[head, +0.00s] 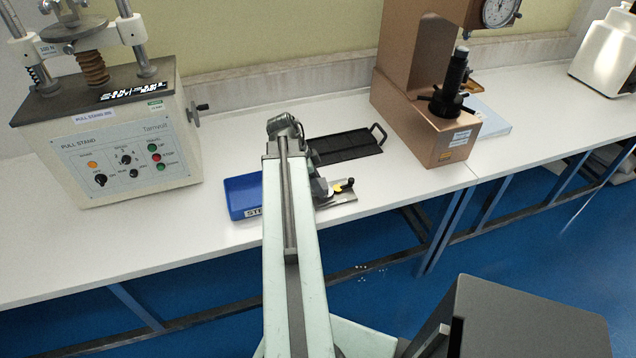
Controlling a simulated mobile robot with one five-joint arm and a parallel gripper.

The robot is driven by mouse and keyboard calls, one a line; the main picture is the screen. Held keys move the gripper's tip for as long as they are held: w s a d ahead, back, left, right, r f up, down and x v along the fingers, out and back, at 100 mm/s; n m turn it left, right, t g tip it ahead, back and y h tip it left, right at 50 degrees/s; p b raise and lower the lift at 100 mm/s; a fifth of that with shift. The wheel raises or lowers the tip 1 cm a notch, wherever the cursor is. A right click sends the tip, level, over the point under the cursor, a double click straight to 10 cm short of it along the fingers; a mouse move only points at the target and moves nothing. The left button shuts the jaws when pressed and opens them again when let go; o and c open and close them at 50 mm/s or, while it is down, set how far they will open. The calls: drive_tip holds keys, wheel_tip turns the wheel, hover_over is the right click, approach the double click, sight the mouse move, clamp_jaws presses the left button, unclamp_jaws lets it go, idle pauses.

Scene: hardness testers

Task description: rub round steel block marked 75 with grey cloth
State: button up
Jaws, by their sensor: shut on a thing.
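My arm reaches up the middle of the head view to the bench and blocks much of the work spot. A grey rounded joint of mine shows at its far end. Dark grey parts of my gripper (319,188) seem to show just right of the arm, low over the bench. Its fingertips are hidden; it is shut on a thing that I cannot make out. I cannot make out the grey cloth or the round steel block marked 75; both may be behind my arm.
A blue bin (241,192) stands left of my arm. A flat metal piece (340,199) with yellow and black parts lies at right. Behind are a black handled tray (345,147), a pull stand (120,150) at left and a copper-coloured tester (425,130) at right. The front bench right of centre is clear.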

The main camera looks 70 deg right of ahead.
drive_tip(key=shift+r+p, duration=2.3)
drive_tip(key=shift+r, duration=0.35)
wheel_tip(320, 180, up, 3)
drive_tip(key=p, duration=0.3)
drive_tip(key=shift+r, duration=0.15)
drive_tip(key=shift+s, duration=0.1)
